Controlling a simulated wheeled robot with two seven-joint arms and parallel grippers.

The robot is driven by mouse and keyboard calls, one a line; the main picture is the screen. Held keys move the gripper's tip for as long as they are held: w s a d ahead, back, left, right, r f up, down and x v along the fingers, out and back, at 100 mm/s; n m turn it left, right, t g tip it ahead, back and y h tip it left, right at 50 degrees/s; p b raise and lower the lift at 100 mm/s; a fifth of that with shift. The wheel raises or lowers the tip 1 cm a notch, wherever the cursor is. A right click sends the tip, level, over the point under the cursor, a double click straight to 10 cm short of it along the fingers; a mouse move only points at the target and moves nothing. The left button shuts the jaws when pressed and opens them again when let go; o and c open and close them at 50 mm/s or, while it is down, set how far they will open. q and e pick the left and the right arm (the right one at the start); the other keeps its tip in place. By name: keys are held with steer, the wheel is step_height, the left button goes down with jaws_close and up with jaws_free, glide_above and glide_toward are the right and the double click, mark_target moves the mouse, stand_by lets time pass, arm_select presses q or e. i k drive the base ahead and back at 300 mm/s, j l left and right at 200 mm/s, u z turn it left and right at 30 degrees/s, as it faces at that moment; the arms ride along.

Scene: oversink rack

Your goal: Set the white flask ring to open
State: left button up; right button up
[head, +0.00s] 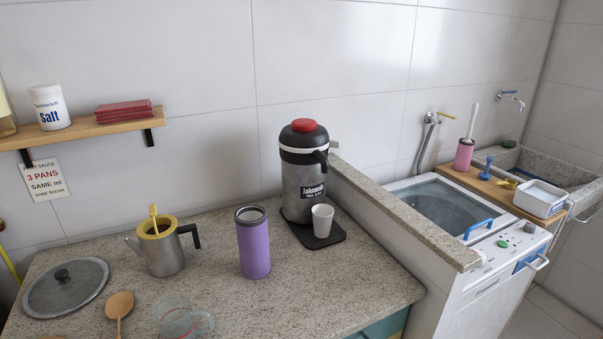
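The flask (303,192) stands upright on a black mat (327,238) at the back right of the granite counter. It has a steel body with dark lettering, a black upper part with a handle on the right, and a red top (303,125). A white ring (297,150) runs around the black upper part; I cannot tell its setting from here. A white cup (322,220) stands on the mat in front of the flask. Neither of my grippers is in view.
A purple tumbler (254,246) stands left of the mat. Further left are a metal pot (163,256), a lid (65,287), a wooden spoon (119,305) and a glass cup (178,322). A raised granite ledge (405,215) borders the right. The counter's front right is clear.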

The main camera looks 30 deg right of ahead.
mark_target(334, 144)
steer(key=k+j+z, duration=0.1)
steer(key=z, duration=0.4)
steer(key=k+z, duration=0.25)
steer(key=z, duration=0.25)
